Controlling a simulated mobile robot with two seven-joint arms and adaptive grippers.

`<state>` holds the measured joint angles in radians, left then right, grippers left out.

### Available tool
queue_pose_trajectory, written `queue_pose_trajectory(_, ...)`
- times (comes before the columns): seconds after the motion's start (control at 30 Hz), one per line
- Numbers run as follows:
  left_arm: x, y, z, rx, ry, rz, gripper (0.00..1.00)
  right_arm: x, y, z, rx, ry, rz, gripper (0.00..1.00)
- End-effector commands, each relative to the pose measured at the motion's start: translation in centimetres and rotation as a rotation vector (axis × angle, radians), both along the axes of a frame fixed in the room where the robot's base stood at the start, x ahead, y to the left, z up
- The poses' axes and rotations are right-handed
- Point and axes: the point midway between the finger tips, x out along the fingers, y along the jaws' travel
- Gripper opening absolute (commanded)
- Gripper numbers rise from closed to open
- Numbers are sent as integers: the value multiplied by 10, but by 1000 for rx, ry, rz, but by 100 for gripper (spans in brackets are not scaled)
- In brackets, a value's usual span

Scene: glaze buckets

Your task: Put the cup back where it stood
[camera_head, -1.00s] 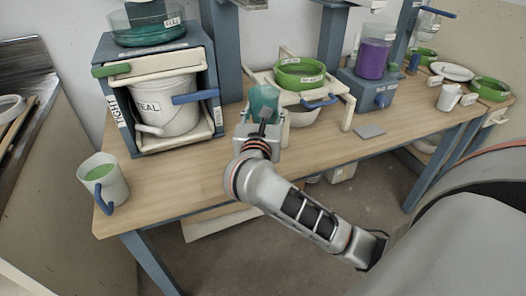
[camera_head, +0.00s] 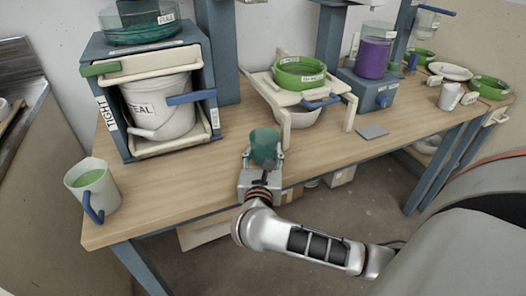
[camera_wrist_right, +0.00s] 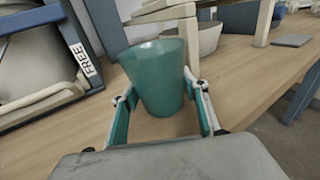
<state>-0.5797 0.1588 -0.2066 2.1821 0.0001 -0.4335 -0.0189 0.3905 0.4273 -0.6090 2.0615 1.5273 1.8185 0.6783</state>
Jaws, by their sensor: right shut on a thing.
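The teal cup (camera_head: 264,145) is upright between the fingers of my right gripper (camera_head: 262,160), over the front part of the wooden table in the head view. The right wrist view shows the cup (camera_wrist_right: 158,75) large, with the fingers of the gripper (camera_wrist_right: 163,105) on both sides of it, shut on it. Its base is low over the wood; I cannot tell whether it touches. My left gripper is not in view.
A white mug with green contents (camera_head: 92,190) stands at the table's left front. A white bucket (camera_head: 160,105) sits in a blue cabinet (camera_head: 113,110). A cream stand (camera_head: 283,128) holds a green bowl (camera_head: 300,72). The wood (camera_head: 190,178) left of the cup is clear.

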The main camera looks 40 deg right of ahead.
Motion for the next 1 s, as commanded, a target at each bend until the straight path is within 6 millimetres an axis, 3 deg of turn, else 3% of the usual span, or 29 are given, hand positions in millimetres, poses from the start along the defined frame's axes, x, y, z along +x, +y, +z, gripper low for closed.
queue_pose_trajectory(0.3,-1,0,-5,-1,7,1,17,0,0,-5,1,1,0,13)
queue_pose_trajectory(0.33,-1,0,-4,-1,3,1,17,0,0,-5,1,1,0,47)
queue_pose_trajectory(0.4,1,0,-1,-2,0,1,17,0,0,-3,0,-1,0,62)
queue_pose_trajectory(0.83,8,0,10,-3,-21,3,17,0,0,6,-1,-6,0,62)
queue_pose_trajectory(1.0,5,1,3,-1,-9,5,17,-20,18,3,5,0,2,62)
